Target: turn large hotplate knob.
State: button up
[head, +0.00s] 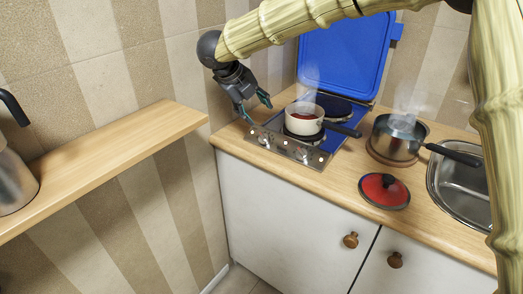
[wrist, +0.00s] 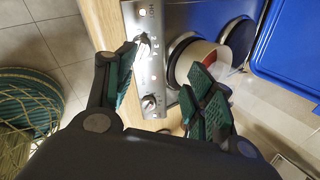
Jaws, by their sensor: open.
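The hob (head: 338,140) has a steel front panel (head: 285,146) with knobs. One knob (head: 264,141) is near the panel's left end and another (head: 303,155) is towards its right. The wrist view shows two knobs, an upper one (wrist: 143,45) and a lower one (wrist: 149,102). I cannot tell which serves the large hotplate. My gripper (head: 255,107) is open and empty, above the left part of the panel. In the wrist view its green-padded fingers (wrist: 166,88) are spread, with the lower knob between them in the picture; contact is not visible.
A steaming cream pot (head: 304,118) stands on the front hotplate; a dark hotplate (head: 337,109) is bare behind it. The blue lid (head: 345,55) stands open. A steaming steel pan (head: 398,138) and red pot lid (head: 384,191) are right. A wooden shelf (head: 110,158) juts out left.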

aim_at(262, 136)
jog(key=s+f+m+t+y+b, duration=0.15)
jog(key=s+b, duration=0.25)
jog(key=b, duration=0.5)
jog(key=x, duration=0.6)
jog(key=b+x, duration=0.1)
jog(key=x, duration=0.3)
jog(key=shift+w+a, duration=0.1)
jog(key=shift+a, duration=0.2)
jog(key=c, duration=1)
